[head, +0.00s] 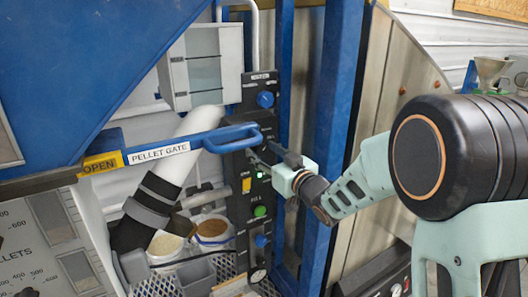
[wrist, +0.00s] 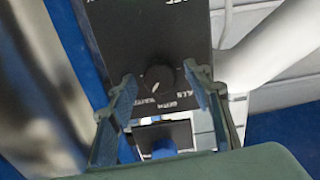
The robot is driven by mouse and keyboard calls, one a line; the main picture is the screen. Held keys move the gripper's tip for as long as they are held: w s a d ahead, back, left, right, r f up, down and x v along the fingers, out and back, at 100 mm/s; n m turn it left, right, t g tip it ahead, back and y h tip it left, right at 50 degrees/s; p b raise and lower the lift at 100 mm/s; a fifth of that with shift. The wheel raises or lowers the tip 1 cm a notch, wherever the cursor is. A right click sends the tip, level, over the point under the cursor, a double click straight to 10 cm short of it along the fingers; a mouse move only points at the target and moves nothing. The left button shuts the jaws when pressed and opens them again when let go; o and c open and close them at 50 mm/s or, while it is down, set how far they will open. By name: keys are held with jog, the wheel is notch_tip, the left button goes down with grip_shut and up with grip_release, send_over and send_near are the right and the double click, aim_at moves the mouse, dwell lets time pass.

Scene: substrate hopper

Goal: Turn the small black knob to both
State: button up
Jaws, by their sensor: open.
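The small black knob (wrist: 161,77) sits on a black panel (wrist: 150,38) in the wrist view. A pale pointer mark shows on its face, toward its lower left in that picture. Small white labels around it appear upside down and are hard to read. My gripper (wrist: 160,80) is open, with one finger on each side of the knob in the picture. I cannot tell whether either finger touches it. In the head view my gripper (head: 262,158) is at the tall control panel (head: 238,205), below the blue handle, and the knob is hidden there.
A blue pellet gate handle (head: 232,138) juts out just above my gripper. The panel also carries a blue knob (head: 265,99), a yellow switch (head: 246,185) and a green button (head: 260,211). A blue post (head: 330,130) stands close to the right. Buckets (head: 212,233) sit below left.

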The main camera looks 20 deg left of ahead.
jog(key=shift+c, duration=0.5)
jog(key=c, duration=1)
jog(key=shift+c, duration=0.2)
jog(key=shift+f+b, duration=0.1)
jog(key=shift+b, duration=0.25)
jog(key=shift+f+n+b, duration=0.15)
jog(key=shift+n+b, duration=0.45)
jog(key=shift+b, duration=0.3)
jog(key=n+b, duration=0.2)
jog(key=b, duration=0.3)
jog(key=shift+f+n, duration=0.1)
jog(key=shift+n, duration=0.3)
jog(key=n+b, duration=0.3)
jog(key=b, duration=0.1)
jog(key=shift+r+n+b, duration=0.25)
jog(key=shift+n+b, duration=0.15)
jog(key=shift+b, duration=0.1)
jog(key=shift+r, duration=0.1)
